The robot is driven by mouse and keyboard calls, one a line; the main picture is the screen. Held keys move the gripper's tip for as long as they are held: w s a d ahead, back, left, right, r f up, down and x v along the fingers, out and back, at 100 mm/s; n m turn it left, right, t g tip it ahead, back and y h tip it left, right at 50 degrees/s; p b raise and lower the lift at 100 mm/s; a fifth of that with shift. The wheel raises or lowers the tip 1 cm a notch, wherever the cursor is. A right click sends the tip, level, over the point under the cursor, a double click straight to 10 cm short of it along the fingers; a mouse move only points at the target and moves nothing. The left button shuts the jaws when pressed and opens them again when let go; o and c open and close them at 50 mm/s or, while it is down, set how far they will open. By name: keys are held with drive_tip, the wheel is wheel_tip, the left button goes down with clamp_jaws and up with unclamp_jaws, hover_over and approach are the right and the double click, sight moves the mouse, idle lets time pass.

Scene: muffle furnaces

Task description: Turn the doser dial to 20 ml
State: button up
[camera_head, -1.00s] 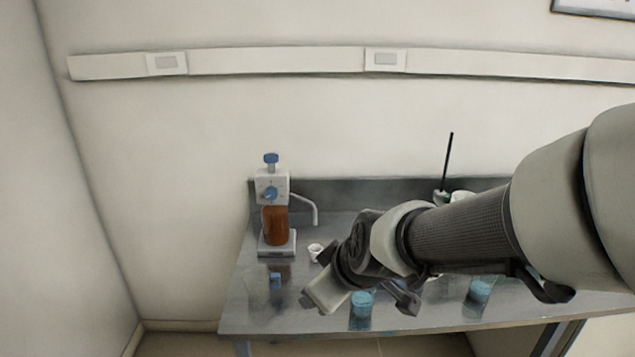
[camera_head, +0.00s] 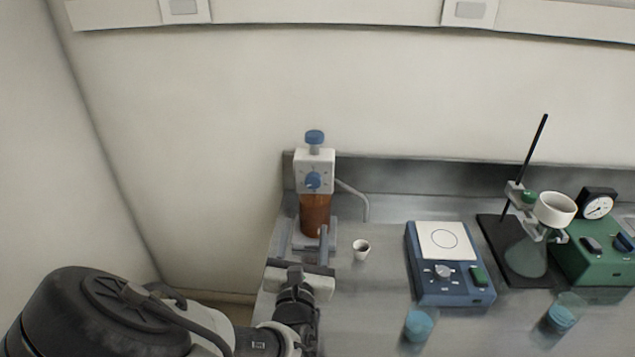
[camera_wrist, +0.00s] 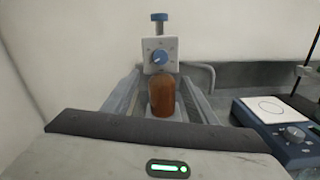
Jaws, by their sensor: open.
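Farther right are a blue stirrer (camera_head: 450,285), a stand with a funnel (camera_head: 555,208) and a green device with a gauge (camera_head: 600,250). A wall is at left.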

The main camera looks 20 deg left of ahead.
sight(313, 184)
drive_tip(key=p+x, duration=0.2)
drive_tip(key=x, duration=1.4)
drive_tip(key=shift+w, duration=0.3)
drive_tip(key=shift+c, duration=0.3)
drive_tip(key=c, duration=1)
